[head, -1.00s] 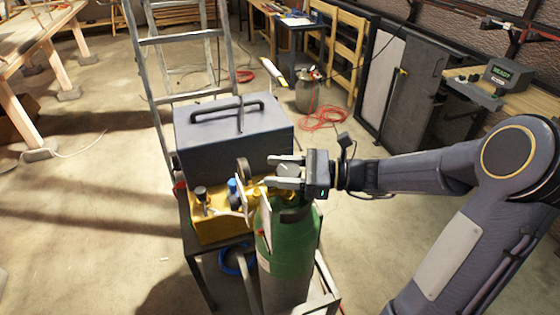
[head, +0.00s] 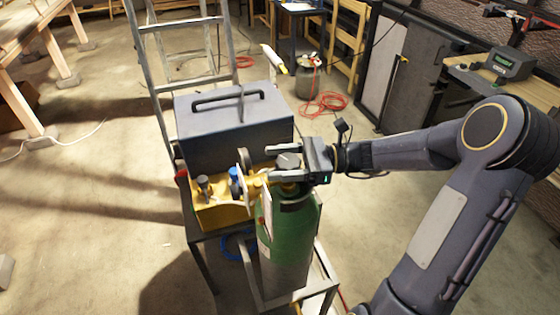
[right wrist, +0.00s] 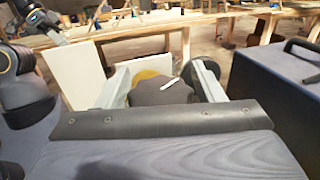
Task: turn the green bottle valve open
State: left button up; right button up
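The green bottle (head: 292,236) stands upright in a metal frame, its lower part grey. Its valve knob (head: 288,160) is a dark grey cap on top. My right gripper (head: 270,162) comes in level from the right, one finger on each side of the knob. In the right wrist view the knob (right wrist: 163,92) has a white mark and nearly fills the space between the two fingers (right wrist: 163,85). I cannot tell whether the fingers touch it. A yellow part shows behind the knob.
A grey box with a black handle (head: 230,135) stands close behind the bottle. A yellow unit (head: 220,215) with small knobs sits left of it. A ladder (head: 178,50) stands at the back.

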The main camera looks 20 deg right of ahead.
jog(key=shift+o, duration=0.7)
jog(key=shift+d, duration=0.35)
jog(key=b+v, duration=0.1)
jog(key=v, duration=0.6)
jog(key=shift+s+d, duration=0.1)
jog(key=shift+s, duration=0.1)
